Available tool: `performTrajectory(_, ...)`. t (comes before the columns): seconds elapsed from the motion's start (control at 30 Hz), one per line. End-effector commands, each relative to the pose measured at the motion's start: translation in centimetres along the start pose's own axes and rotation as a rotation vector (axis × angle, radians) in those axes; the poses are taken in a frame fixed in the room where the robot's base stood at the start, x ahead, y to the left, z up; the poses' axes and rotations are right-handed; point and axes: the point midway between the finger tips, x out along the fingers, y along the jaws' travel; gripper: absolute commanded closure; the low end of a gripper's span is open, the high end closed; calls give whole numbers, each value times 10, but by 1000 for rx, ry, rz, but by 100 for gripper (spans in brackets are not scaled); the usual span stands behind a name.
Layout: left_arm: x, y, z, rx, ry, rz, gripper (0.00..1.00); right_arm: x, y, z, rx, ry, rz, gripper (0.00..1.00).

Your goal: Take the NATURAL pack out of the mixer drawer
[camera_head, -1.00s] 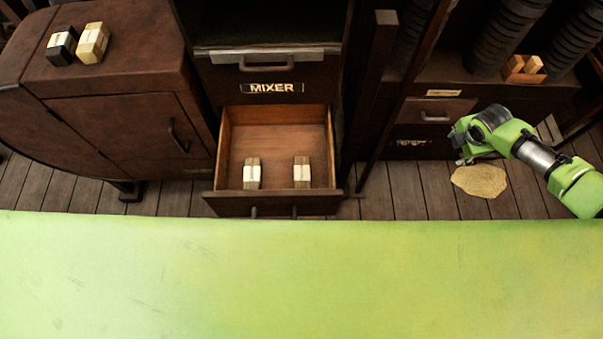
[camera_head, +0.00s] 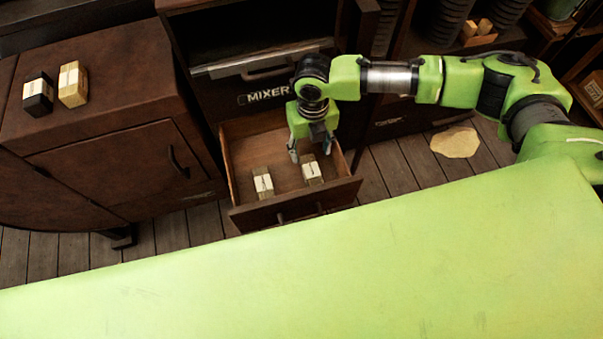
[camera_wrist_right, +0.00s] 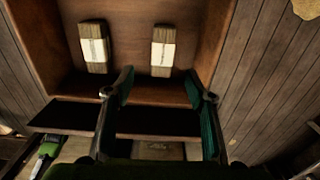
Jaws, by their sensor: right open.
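The mixer drawer (camera_head: 240,217) stands open below the MIXER label (camera_head: 268,95). Two wooden packs with pale bands lie inside: a left pack (camera_head: 263,184) and a right pack (camera_head: 312,172). Their print is too small to read, so I cannot tell which is NATURAL. My right gripper (camera_head: 310,155) is open and empty, pointing down over the drawer, closest to the right pack. In the right wrist view, the right pack (camera_wrist_right: 163,50) lies beyond the gap between the open fingers (camera_wrist_right: 159,85); the left pack (camera_wrist_right: 95,47) lies left of it. My left gripper is out of view.
A black pack (camera_head: 38,94) and a tan pack (camera_head: 73,84) stand on the brown cabinet (camera_head: 105,75) at left. A yellowish flat patch (camera_head: 455,142) lies on the plank floor at right.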

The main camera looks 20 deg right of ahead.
Motion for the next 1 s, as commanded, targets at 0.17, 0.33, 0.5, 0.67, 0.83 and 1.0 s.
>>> performTrajectory(0.17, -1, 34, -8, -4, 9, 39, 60, 38, 0, -1, 3, 2, 0, 50)
performTrajectory(0.33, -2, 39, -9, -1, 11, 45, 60, 63, 1, 0, 3, 0, 2, 50)
performTrajectory(0.5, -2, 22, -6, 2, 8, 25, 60, 73, 0, 0, 3, -1, 1, 50)
performTrajectory(0.67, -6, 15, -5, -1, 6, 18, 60, 90, -1, 3, 4, 0, 0, 50)
performTrajectory(0.83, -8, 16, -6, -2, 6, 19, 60, 113, -2, 4, 5, 0, 1, 50)
performTrajectory(1.0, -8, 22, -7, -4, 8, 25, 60, 123, -2, 4, 4, -1, 1, 50)
